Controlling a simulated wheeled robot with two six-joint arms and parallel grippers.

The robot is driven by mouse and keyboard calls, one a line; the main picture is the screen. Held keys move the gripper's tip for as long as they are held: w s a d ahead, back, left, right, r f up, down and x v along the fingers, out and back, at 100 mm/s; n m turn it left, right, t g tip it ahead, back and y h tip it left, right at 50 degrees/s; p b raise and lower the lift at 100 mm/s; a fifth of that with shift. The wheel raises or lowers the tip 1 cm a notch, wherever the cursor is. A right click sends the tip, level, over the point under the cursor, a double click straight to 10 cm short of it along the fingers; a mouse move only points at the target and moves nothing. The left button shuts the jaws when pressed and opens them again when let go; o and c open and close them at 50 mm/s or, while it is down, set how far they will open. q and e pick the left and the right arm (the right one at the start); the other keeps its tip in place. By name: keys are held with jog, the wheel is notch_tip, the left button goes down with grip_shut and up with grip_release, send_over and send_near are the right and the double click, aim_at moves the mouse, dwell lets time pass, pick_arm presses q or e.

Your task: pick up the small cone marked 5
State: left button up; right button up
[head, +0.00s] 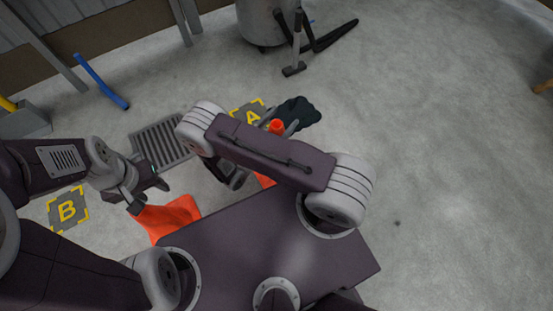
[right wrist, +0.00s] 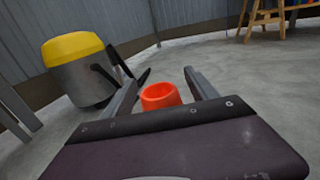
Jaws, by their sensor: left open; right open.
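A small orange-red cone (head: 277,127) stands near the mat marked A in the head view, partly hidden by my right arm. Its number is not readable. In the right wrist view the cone (right wrist: 160,98) shows between the two fingers of my right gripper (right wrist: 162,84), with gaps on both sides. My right gripper (head: 281,127) is open, and my arm hides most of it in the head view. My left gripper (head: 148,193) is open and empty, near an orange sheet-like thing (head: 168,217).
A floor grate (head: 160,144), mat A (head: 247,110) and mat B (head: 67,209) lie on the floor. A bin with a yellow lid (right wrist: 75,68) stands farther back.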

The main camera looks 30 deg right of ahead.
jog(key=shift+w+d, duration=0.1)
jog(key=shift+d, duration=0.1)
grip_shut()
jog(key=shift+r, duration=0.1)
